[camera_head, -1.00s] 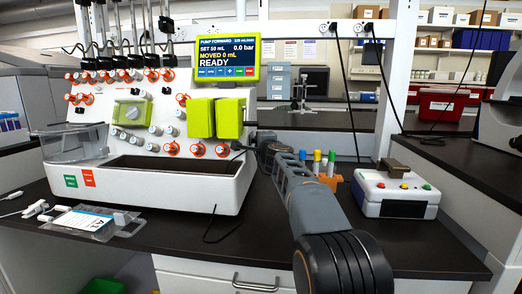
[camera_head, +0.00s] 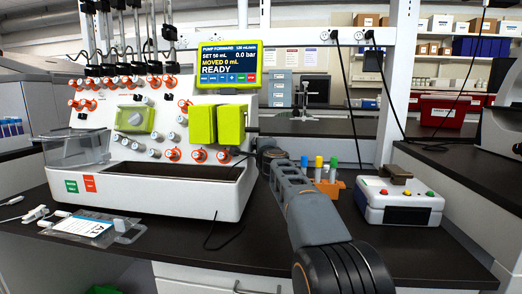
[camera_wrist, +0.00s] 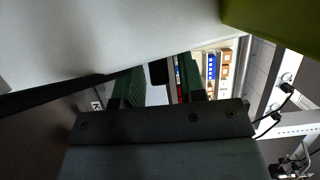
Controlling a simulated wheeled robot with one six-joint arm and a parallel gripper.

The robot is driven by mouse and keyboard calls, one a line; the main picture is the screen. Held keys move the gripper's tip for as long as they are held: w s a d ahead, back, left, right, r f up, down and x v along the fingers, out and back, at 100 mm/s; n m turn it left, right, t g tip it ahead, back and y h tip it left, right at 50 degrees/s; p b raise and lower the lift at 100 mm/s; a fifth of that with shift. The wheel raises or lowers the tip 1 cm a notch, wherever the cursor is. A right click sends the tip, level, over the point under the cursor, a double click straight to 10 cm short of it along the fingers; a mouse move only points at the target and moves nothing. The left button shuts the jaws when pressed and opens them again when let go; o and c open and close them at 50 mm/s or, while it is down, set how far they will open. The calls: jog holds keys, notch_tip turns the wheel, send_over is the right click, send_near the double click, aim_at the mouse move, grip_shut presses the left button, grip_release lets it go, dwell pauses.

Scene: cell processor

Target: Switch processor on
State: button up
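The white cell processor (camera_head: 150,192) stands on the dark bench, with orange-ringed knobs, two lime-green blocks and a green and a red square on its front. Its lime-framed screen (camera_head: 228,63) is lit and reads READY, 0.0 bar. My arm reaches along the processor's right side, and the gripper's tips are hidden there in the head view. In the wrist view my gripper (camera_wrist: 161,82) is open, its dark green finger pads apart. The processor's pale underside or side wall (camera_wrist: 120,35) fills the top, close to the fingers. A small black part (camera_wrist: 158,72) shows between them; I cannot tell what it is.
A white box with coloured buttons (camera_head: 398,198) and an orange rack of capped tubes (camera_head: 327,187) stand right of my arm. A clear bag with a label (camera_head: 92,228) lies at front left.

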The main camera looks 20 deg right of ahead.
jog(key=shift+o, duration=0.5)
jog(key=shift+s, duration=0.1)
jog(key=s+a+b, duration=0.2)
jog(key=s, duration=1.1)
jog(key=shift+s, duration=0.25)
jog(key=shift+a, duration=0.1)
